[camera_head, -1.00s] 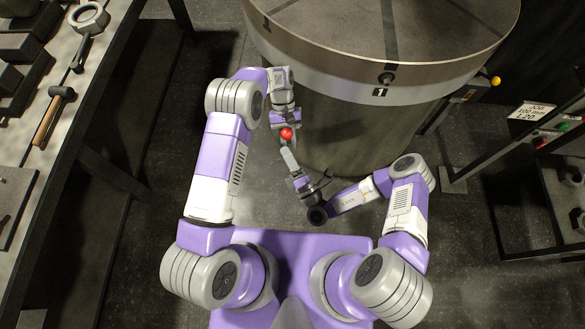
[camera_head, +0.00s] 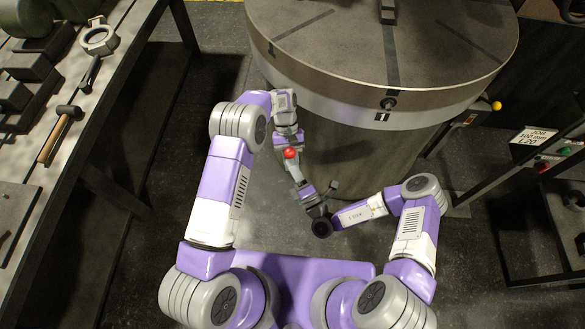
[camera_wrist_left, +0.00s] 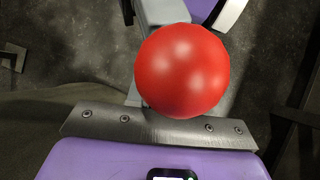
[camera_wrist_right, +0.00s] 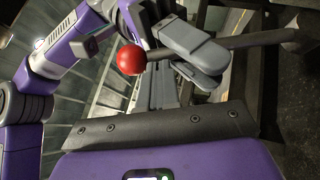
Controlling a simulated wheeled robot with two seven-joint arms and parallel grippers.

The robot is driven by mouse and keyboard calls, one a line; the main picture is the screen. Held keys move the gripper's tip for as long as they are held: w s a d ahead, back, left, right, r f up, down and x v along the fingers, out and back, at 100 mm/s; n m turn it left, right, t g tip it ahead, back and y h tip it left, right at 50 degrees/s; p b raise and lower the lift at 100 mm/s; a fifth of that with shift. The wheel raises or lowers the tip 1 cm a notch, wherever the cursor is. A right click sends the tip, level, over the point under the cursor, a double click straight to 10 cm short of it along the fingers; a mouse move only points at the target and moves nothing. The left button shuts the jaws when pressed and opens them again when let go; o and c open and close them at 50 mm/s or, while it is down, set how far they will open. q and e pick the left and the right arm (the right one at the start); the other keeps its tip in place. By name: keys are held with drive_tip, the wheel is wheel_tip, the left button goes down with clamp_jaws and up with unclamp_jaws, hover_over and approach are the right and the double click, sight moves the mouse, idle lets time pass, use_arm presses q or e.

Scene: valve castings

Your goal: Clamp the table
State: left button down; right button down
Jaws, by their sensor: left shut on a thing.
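The large round table (camera_head: 430,55) stands at the top of the head view on a thick drum-like column (camera_head: 350,155). A red ball knob (camera_head: 290,153) is beside the column, low on its left. My left gripper (camera_head: 291,148) is shut on the knob; in the left wrist view the knob (camera_wrist_left: 182,70) hides the fingertips. In the right wrist view the knob (camera_wrist_right: 131,60) seems to be at the end of a grey rod (camera_wrist_right: 270,38). My right gripper (camera_wrist_right: 200,60) is close to the knob, its grey fingers together and apparently empty, partly in front of the rod.
A workbench (camera_head: 100,110) runs along the left, with a hammer (camera_head: 60,135) and a ring-shaped tool (camera_head: 98,38) on it. A dark stand (camera_head: 530,215) with a "JOB 100 mm L20" sign (camera_head: 533,136) and coloured buttons is at the right.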

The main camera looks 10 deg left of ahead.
use_arm(q)
drive_tip(key=c, duration=1.1)
unclamp_jaws()
drive_tip(key=shift+s+f, duration=0.3)
drive_tip(key=shift+s, duration=0.25)
use_arm(e)
drive_tip(key=shift+w+d+r, duration=0.2)
drive_tip(key=shift+w+r, duration=0.05)
drive_tip(key=shift+w, duration=0.15)
